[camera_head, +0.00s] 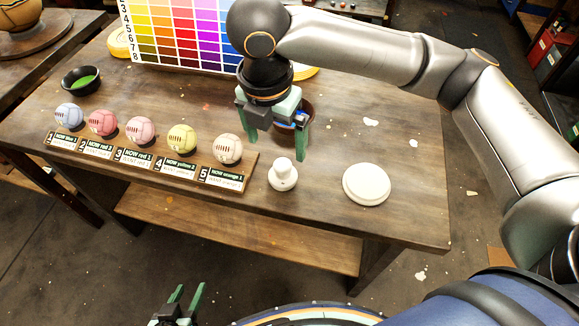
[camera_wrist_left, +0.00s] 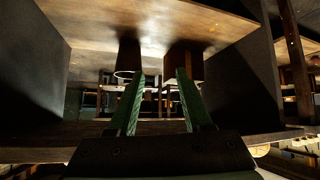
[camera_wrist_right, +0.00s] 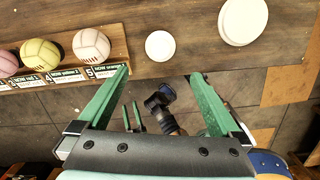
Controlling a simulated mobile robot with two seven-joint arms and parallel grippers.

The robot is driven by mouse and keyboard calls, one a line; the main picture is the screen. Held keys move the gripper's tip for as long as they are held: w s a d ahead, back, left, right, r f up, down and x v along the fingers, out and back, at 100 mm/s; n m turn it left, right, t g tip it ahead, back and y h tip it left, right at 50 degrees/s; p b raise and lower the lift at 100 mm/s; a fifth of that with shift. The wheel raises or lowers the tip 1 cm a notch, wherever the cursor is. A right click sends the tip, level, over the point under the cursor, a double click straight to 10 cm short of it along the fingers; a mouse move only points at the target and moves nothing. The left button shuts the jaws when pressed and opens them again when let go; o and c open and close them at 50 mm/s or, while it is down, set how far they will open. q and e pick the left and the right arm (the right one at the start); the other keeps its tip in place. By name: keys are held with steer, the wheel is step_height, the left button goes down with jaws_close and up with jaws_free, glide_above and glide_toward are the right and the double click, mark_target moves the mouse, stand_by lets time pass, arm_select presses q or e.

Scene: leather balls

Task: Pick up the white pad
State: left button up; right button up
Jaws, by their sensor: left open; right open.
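Two white things lie near the table's front edge: a small round one with a knob on top (camera_head: 283,176) and, to its right, a wider flat disc (camera_head: 367,185). I cannot tell which is called the pad. In the right wrist view the knobbed one (camera_wrist_right: 160,45) and the disc (camera_wrist_right: 243,20) show near the top, beyond my fingers. My right gripper (camera_head: 272,132) is open and empty, above the table behind the knobbed piece. My left gripper (camera_head: 187,291) is open and empty, low in front of the table; its wrist view shows the table's underside.
A rack (camera_head: 150,160) with several coloured balls stands left of the white pieces. A dark bowl with blue inside (camera_head: 307,112) is partly hidden behind my right gripper. A green-filled bowl (camera_head: 83,80) and a colour chart (camera_head: 185,30) are farther back. Tabletop around the disc is mostly clear.

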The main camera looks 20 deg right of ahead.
mark_target(282, 165)
steer(key=f, duration=0.2)
steer(key=f+b, duration=0.1)
steer(key=f, duration=0.2)
steer(key=d+f, duration=0.1)
steer(key=f, duration=0.2)
steer(key=shift+w+b, duration=0.3)
steer(key=shift+w, duration=0.1)
steer(key=f, duration=0.3)
steer(key=shift+w+d+f+b, duration=0.25)
steer(key=shift+w+d+b, duration=0.05)
steer(key=shift+w+b, duration=0.1)
arm_select(q)
steer(key=shift+w+d+f, duration=0.5)
steer(key=shift+d, duration=0.05)
arm_select(e)
steer(key=shift+f, duration=0.35)
steer(key=c, duration=1.3)
arm_select(q)
steer(key=shift+s+f, duration=0.3)
steer(key=shift+s, duration=0.05)
arm_select(e)
steer(key=shift+r, duration=0.1)
